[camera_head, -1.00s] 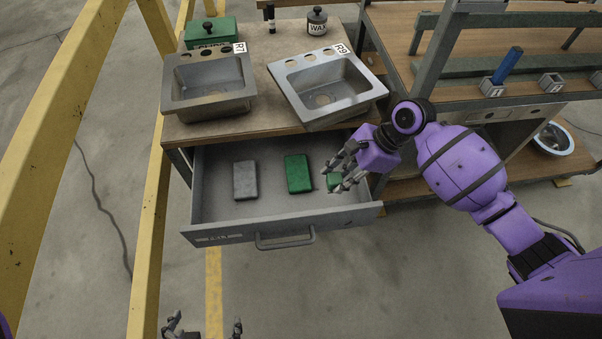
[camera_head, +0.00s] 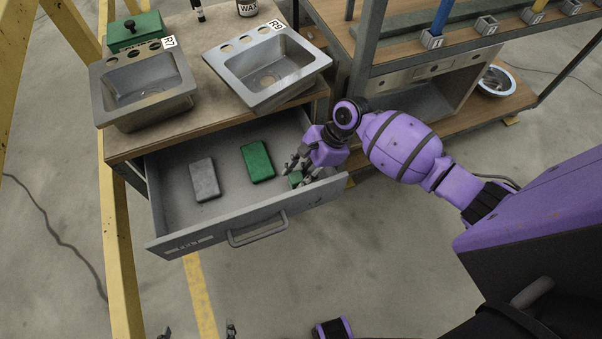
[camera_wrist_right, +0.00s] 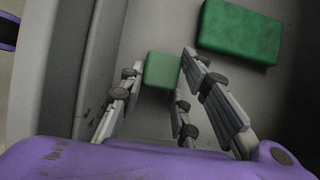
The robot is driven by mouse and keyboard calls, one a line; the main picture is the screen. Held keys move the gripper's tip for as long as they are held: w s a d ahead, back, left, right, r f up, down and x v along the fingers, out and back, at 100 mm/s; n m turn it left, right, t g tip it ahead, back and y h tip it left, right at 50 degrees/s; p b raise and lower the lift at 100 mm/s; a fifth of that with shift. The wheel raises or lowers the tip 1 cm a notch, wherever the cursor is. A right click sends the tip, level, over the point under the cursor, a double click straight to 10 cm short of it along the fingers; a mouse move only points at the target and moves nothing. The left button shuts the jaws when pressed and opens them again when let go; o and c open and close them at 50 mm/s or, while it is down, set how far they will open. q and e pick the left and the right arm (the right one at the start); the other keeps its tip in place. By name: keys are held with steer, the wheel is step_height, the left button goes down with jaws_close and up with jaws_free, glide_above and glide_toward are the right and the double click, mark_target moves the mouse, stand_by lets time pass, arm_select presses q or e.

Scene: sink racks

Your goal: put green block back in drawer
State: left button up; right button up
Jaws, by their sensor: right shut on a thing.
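The open grey drawer (camera_head: 188,229) holds a dark green block (camera_head: 257,160) lying flat near its middle. A smaller green block (camera_head: 295,178) is at the drawer's right end. My right gripper (camera_head: 296,172) reaches into the drawer and is shut on this smaller block. In the right wrist view the small block (camera_wrist_right: 162,71) sits between the fingers (camera_wrist_right: 158,85), low in the drawer, and the larger green block (camera_wrist_right: 238,34) lies at upper right. I cannot tell whether the small block touches the drawer floor. My left gripper (camera_head: 198,331) shows only two separated fingertips at the bottom edge, apart.
A grey block (camera_head: 204,179) lies left in the drawer. Two steel sinks (camera_head: 143,87) (camera_head: 268,66) and a green box (camera_head: 135,31) stand on the worktop above. The drawer front with its handle (camera_head: 257,229) juts out. A shelf rack (camera_head: 395,48) stands right.

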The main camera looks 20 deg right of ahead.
arm_select(q)
steer(key=shift+s, duration=0.15)
arm_select(e)
steer(key=shift+f, duration=0.15)
steer(key=o, duration=1)
steer(key=shift+f, duration=0.15)
arm_select(q)
steer(key=shift+s+a, duration=0.1)
steer(key=shift+s, duration=0.05)
arm_select(e)
steer(key=shift+d+r, duration=0.2)
steer(key=shift+r, duration=0.3)
arm_select(q)
steer(key=shift+r+p, duration=0.7)
steer(key=shift+p, duration=0.05)
arm_select(e)
steer(key=shift+v, duration=5.75)
